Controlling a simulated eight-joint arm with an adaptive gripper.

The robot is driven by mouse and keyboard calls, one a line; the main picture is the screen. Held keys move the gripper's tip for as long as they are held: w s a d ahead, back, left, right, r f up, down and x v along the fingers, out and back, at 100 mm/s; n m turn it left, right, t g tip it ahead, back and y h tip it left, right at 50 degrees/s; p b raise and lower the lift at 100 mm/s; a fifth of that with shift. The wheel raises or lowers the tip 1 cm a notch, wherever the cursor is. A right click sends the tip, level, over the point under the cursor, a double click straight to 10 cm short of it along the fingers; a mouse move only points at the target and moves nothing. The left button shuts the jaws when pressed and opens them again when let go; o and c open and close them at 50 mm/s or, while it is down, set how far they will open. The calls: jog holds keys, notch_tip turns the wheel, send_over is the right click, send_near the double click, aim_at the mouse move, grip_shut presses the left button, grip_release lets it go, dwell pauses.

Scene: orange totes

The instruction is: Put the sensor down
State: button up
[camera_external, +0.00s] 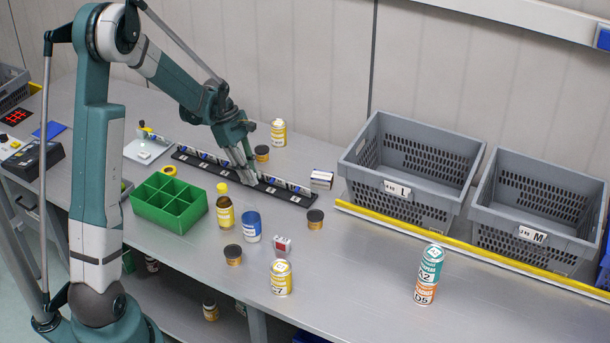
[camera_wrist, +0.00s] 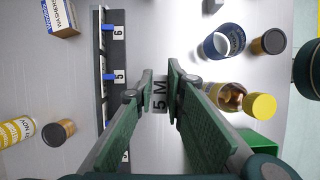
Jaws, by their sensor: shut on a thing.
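My gripper (camera_external: 248,178) is low beside the long black numbered rack (camera_external: 293,198) in the external view. In the wrist view its two green fingers (camera_wrist: 161,88) are closed on a small grey piece marked "5 M" (camera_wrist: 160,94), which I take to be the sensor. The fingers hide most of it, and in the external view I cannot make it out. The rack (camera_wrist: 117,45) runs just left of the fingers in the wrist view, with blue clips at labels 5 and 6. I cannot tell whether the held piece touches the table.
A green divided bin (camera_external: 168,204), a yellow-capped bottle (camera_external: 224,208) and a blue cup (camera_external: 252,227) stand near the gripper. Small jars and a box (camera_external: 321,180) surround the rack. Grey totes (camera_external: 395,205) stand at right.

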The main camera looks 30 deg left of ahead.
jog(key=a+n+t+b, duration=0.1)
jog(key=a+n, duration=0.4)
jog(key=a, duration=2.1)
jog(key=shift+r+t, duration=0.15)
jog(key=shift+t, duration=0.35)
jog(key=shift+f+b, duration=0.45)
jog(key=shift+f, duration=2.7)
jog(key=shift+f, duration=1.85)
jog(key=shift+f+b, duration=0.15)
jog(key=shift+b, duration=0.15)
